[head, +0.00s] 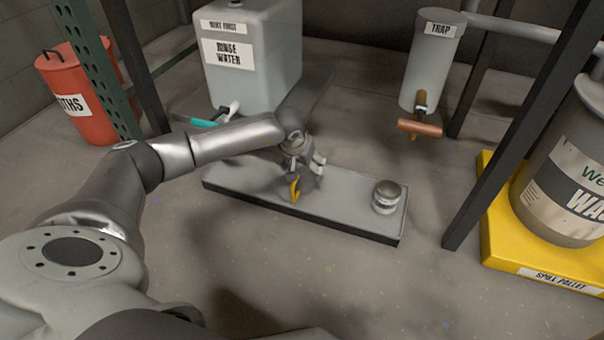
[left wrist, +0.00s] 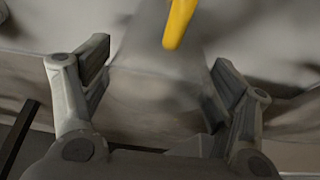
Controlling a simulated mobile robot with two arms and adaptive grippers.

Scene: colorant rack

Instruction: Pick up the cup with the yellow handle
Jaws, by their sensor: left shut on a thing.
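The cup's yellow handle (head: 294,190) shows just below my left gripper (head: 306,170) in the head view, over the left half of a low grey tray. Most of the cup is hidden behind the gripper there. In the left wrist view the grey metal cup (left wrist: 155,88) fills the gap between my two fingers, and the yellow handle (left wrist: 180,22) sticks up at the top. My left gripper is shut on the cup. I cannot tell whether the cup touches the tray. My right gripper is not in view.
The tray (head: 345,205) also bears a small metal container (head: 386,197) at its right end. Behind it stand a rinse water tank (head: 252,75) and a trap (head: 431,60). A dark post (head: 480,190) and a yellow spill pallet (head: 490,225) are at the right.

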